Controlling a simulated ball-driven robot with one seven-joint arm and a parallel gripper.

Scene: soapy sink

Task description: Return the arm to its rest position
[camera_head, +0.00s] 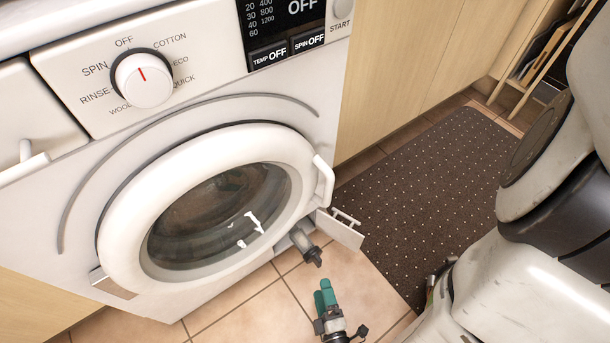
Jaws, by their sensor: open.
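My gripper (324,297) has teal fingers and a grey and black body. It is low in the picture, over the floor tiles in front of the washing machine (200,115). The fingers are slightly apart with nothing visible between them. Part of my white and dark arm (530,285) fills the right side. The links joining it to the gripper are mostly out of the picture.
The machine's round door (120,232) is shut. A small flap (340,230) stands open at its lower right. Beside it, a grey plug-like part (304,244) sticks out, apart from my gripper. A dark dotted mat (415,180) lies right.

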